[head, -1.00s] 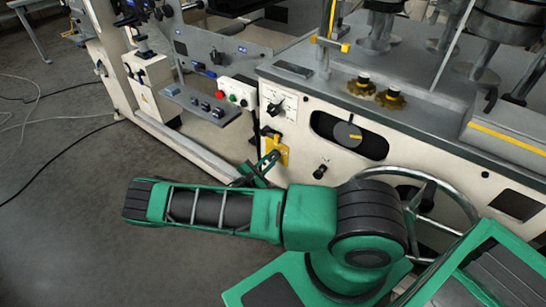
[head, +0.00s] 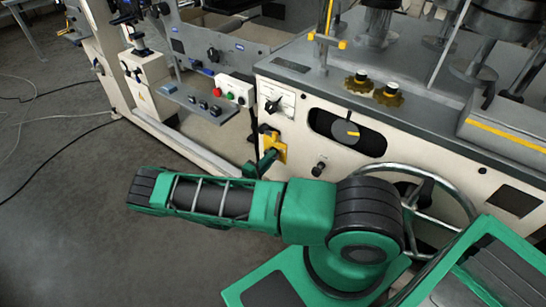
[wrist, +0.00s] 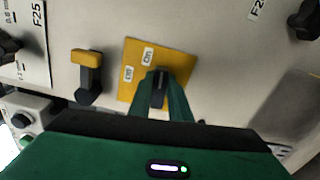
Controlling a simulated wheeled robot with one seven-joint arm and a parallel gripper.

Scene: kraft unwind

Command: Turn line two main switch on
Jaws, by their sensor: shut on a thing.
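The switch is a black handle (wrist: 158,90) on a square yellow plate (wrist: 133,56) fixed to the cream machine front. The plate (head: 280,154) also shows in the head view, low on the panel's left part. Two small white labels sit on the plate; I cannot read them surely. My gripper (wrist: 160,76) is shut on the black handle, with a green finger on each side of it. In the head view my gripper (head: 268,158) reaches the plate from below, and its fingers hide the handle there.
A black lever with a yellow end (wrist: 87,72) stands left of the plate in the wrist view. A rotary dial (head: 280,102) sits above the plate. A button box (head: 236,91) is at upper left, a black knob (head: 319,168) at right and a handwheel (head: 432,205) further right.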

